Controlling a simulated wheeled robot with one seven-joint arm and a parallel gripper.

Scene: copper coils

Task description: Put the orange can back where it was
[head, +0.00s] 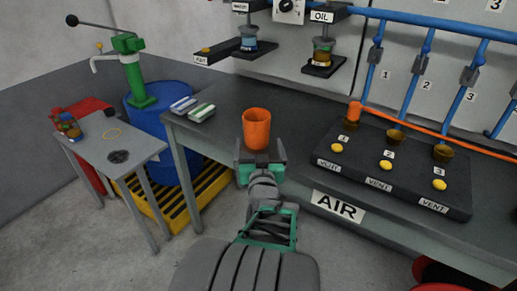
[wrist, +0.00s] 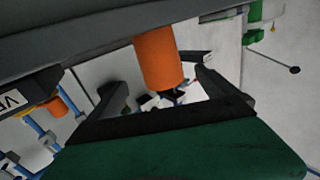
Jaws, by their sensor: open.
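An orange can (head: 256,130) stands upright on the grey bench (head: 215,110), near its front edge, with its open mouth up. My gripper (head: 261,151) is open at the near side of the can, its two fingers apart to left and right of the can's lower part. In the wrist view the can (wrist: 158,60) appears upside down between the open fingers (wrist: 165,92). I cannot tell whether the fingers reach around it or stop just short. The can's lowest part is hidden by my gripper in the head view.
A black board (head: 395,180) with an orange cylinder (head: 354,112), brown cups and yellow buttons lies right of the can. Striped blocks (head: 200,112) lie to its left. A small table (head: 115,150) and blue drum (head: 165,115) stand left. Blue pipes (head: 412,85) rise behind.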

